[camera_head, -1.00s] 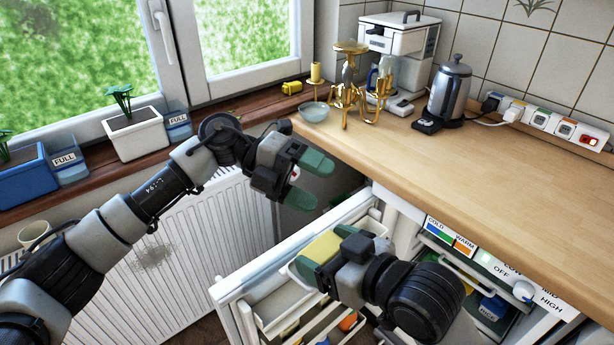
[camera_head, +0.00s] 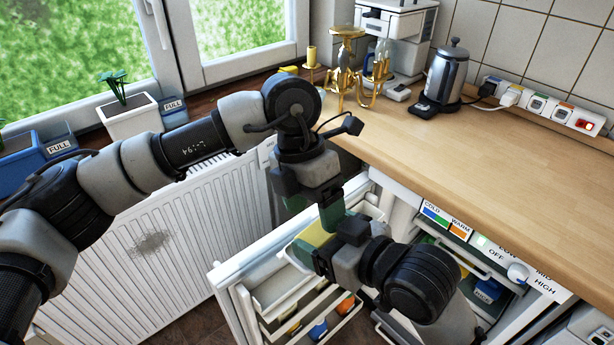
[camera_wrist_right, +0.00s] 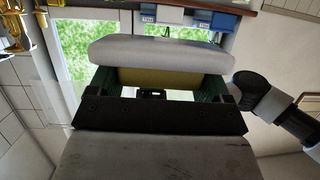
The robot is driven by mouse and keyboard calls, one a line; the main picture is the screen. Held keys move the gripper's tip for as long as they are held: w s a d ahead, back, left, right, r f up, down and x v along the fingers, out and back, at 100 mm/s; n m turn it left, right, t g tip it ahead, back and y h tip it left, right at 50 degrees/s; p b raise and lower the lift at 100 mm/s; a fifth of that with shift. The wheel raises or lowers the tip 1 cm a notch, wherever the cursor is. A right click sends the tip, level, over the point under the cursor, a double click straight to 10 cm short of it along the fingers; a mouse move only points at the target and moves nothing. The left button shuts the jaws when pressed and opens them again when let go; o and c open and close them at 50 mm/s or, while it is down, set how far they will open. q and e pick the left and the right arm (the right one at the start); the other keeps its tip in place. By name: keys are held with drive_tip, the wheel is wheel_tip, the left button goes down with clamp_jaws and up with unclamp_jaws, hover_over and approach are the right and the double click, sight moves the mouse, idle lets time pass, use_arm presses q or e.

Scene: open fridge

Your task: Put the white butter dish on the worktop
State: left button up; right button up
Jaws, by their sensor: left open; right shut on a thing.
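The white butter dish (camera_wrist_right: 155,54) shows in the right wrist view as a pale tray with a yellow block, between green fingers. In the head view its yellow part (camera_head: 316,234) shows at the open fridge door, mostly hidden by my grippers. My right gripper (camera_head: 322,240) is shut on the dish; it also shows in the right wrist view (camera_wrist_right: 155,92). My left gripper (camera_head: 308,203) is open, pointing down just above the dish. I cannot tell whether it touches it. The wooden worktop (camera_head: 500,170) lies right of the door and above the fridge.
The fridge door (camera_head: 235,272) stands open, with items on its lower racks. A gold candle stand (camera_head: 348,75), kettle (camera_head: 446,78) and coffee machine (camera_head: 400,30) stand at the worktop's back. Its middle and front are clear. A radiator (camera_head: 170,250) is at left.

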sight(318, 228)
use_arm(q)
drive_tip(key=shift+x, duration=2.25)
drive_tip(key=c, duration=0.7)
drive_tip(key=shift+c, duration=1.2)
use_arm(e)
drive_tip(key=o, duration=0.8)
drive_tip(key=shift+c, duration=0.2)
use_arm(q)
drive_tip(key=shift+c, duration=1.2)
use_arm(e)
drive_tip(key=shift+o, duration=1)
use_arm(q)
clamp_jaws()
use_arm(e)
drive_tip(key=shift+r, duration=0.1)
